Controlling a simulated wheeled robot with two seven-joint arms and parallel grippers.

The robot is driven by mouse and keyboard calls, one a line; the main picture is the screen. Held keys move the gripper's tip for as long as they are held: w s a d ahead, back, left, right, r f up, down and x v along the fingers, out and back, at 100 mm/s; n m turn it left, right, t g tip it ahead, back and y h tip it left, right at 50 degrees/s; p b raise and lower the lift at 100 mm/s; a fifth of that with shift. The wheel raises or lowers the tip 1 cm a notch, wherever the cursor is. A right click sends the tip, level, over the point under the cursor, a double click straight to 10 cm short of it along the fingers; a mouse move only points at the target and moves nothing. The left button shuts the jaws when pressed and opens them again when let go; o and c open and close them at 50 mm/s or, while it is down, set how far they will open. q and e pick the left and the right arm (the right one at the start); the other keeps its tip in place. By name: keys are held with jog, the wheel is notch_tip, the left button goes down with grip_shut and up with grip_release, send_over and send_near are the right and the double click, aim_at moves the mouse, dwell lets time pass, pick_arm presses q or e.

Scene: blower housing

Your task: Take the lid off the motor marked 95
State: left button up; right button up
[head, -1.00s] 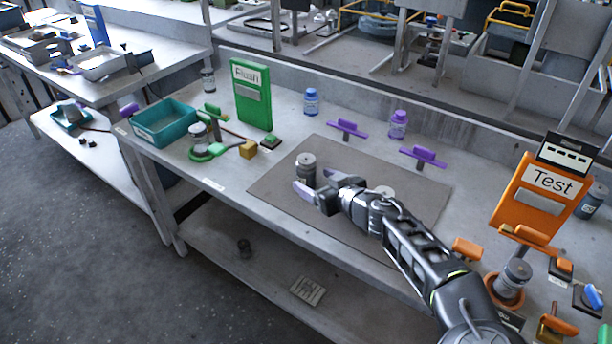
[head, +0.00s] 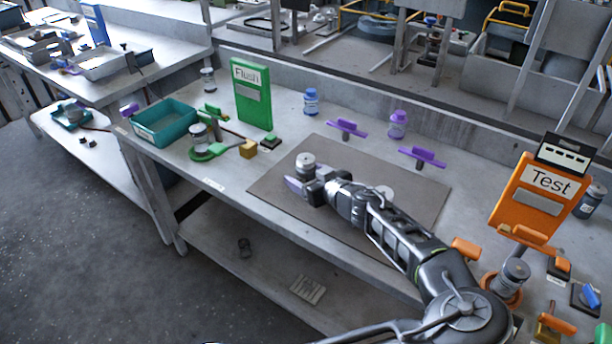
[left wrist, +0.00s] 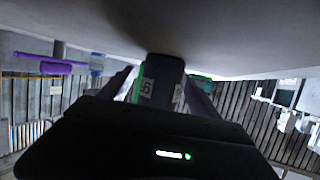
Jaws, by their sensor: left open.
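A dark grey cylindrical motor (head: 306,170) with a lighter top stands upright on the brown mat (head: 262,186). In the left wrist view the motor (left wrist: 160,72) appears between my fingers, with a white label whose number I cannot read surely. My left gripper (head: 304,182) is open, low at the motor's near side, with its purple-tipped fingers around the motor's lower part. Whether they touch it I cannot tell. The top of the motor shows above the gripper in the head view; its lower part is hidden. My right gripper is not in view.
A pale disc (head: 386,192) lies on the mat, partly behind my arm. Purple-handled tools (head: 346,128) stand at the mat's back. The green Flush board (head: 252,94), teal bin (head: 166,122) and another motor (head: 199,136) are left; the orange Test board (head: 530,200) is right.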

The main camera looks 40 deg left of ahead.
pick_arm(q)
jog(key=shift+c, duration=0.5)
jog(key=shift+r, duration=0.1)
grip_shut()
dwell(0.4)
